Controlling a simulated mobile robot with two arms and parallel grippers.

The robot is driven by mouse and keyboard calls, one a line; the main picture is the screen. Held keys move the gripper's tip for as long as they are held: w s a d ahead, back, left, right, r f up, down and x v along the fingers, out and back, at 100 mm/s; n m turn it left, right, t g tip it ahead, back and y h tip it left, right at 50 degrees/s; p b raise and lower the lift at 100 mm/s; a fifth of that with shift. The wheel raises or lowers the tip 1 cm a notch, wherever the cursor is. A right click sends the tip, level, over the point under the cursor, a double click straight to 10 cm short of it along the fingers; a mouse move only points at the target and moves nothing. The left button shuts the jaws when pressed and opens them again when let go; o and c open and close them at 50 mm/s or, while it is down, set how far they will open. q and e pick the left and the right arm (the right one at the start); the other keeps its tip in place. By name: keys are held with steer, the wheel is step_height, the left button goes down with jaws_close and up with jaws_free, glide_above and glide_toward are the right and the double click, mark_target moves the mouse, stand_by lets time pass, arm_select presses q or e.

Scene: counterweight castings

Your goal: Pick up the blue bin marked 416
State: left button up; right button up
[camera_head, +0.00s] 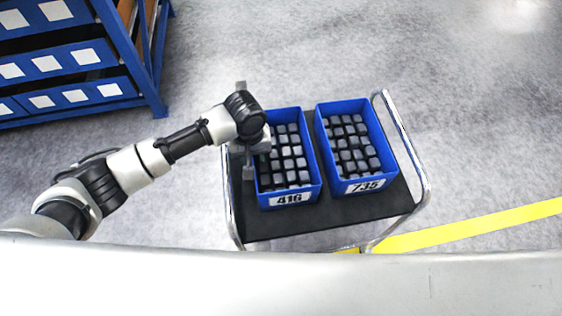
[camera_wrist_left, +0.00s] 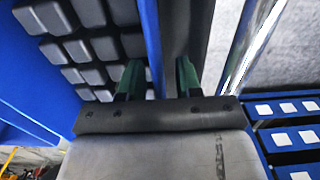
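The blue bin marked 416 (camera_head: 289,199) stands upright on the cart's dark deck, left of a second bin, and holds several dark grey castings (camera_head: 287,152). My left gripper (camera_head: 252,158) is at the bin's left wall. In the left wrist view, the green fingers of the left gripper (camera_wrist_left: 158,80) are apart. One is on the inner side of the blue bin's wall (camera_wrist_left: 151,40), the other on the outer side, with a visible gap beside the wall. My right gripper is not in view.
The blue bin marked 735 (camera_head: 364,185), also full of castings, stands close on the right. The cart (camera_head: 330,213) has metal rails (camera_head: 405,140) at its sides. A blue rack (camera_head: 75,60) with labelled drawers is at the upper left. Yellow floor tape (camera_head: 470,227) runs at the right.

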arm_select(q)
steer(key=shift+c, duration=0.3)
jaws_close()
stand_by(1.2)
